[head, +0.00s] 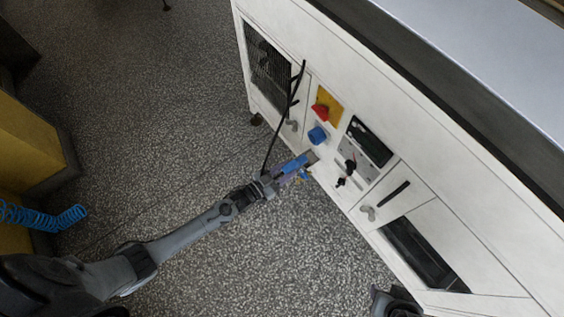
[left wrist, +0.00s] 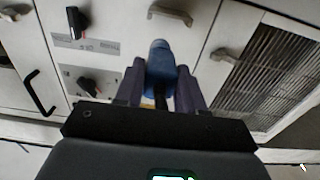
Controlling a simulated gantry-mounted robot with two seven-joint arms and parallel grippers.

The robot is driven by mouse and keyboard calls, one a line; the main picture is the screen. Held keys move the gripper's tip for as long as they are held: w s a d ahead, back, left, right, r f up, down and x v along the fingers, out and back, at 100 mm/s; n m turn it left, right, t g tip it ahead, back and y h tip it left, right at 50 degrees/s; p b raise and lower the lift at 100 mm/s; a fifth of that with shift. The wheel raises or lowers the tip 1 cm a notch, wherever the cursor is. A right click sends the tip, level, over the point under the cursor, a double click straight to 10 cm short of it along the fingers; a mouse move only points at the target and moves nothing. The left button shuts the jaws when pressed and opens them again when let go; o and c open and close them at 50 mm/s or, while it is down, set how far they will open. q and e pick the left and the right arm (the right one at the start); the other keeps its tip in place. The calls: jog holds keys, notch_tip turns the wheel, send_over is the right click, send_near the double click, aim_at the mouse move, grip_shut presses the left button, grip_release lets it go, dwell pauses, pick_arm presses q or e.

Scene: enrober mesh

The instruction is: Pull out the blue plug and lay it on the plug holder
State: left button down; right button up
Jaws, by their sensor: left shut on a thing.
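The blue plug (head: 293,166) is between the fingers of my left gripper (head: 297,170), which is shut on it, in front of the white machine's lower panel. In the left wrist view the plug (left wrist: 160,62) shows as a blue rounded body between the two dark fingers (left wrist: 160,88). A blue socket (head: 317,135) on the panel stands apart from the plug. A small grey-brown piece (head: 312,157) at the plug's far end may be the plug holder; whether they touch is unclear.
The white machine (head: 375,110) carries a red knob on a yellow plate (head: 325,106), black switches (head: 349,167) and door handles (head: 368,212). A black cable (head: 290,100) runs from near the gripper up along the panel. The speckled floor (head: 180,120) is open to the left.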

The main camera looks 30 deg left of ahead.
aim_at(294, 164)
pick_arm(q)
jog(key=shift+w+d+f, duration=0.1)
jog(key=shift+w+d, duration=0.15)
jog(key=shift+w+d+b, duration=0.1)
jog(key=shift+w+b, duration=0.25)
jog(key=shift+b, duration=0.1)
jog(key=shift+w+f+b, duration=0.1)
jog(key=shift+w+b, duration=0.45)
jog(key=shift+w, duration=0.35)
jog(key=shift+w+d+f+b, duration=0.15)
jog(key=shift+w+d+b, duration=0.2)
jog(key=shift+w+b, duration=0.2)
jog(key=shift+d+f+b, duration=0.15)
jog(key=shift+f+b, duration=0.2)
jog(key=shift+f, duration=0.15)
jog(key=shift+f+b, duration=0.3)
jog(key=shift+f, duration=0.1)
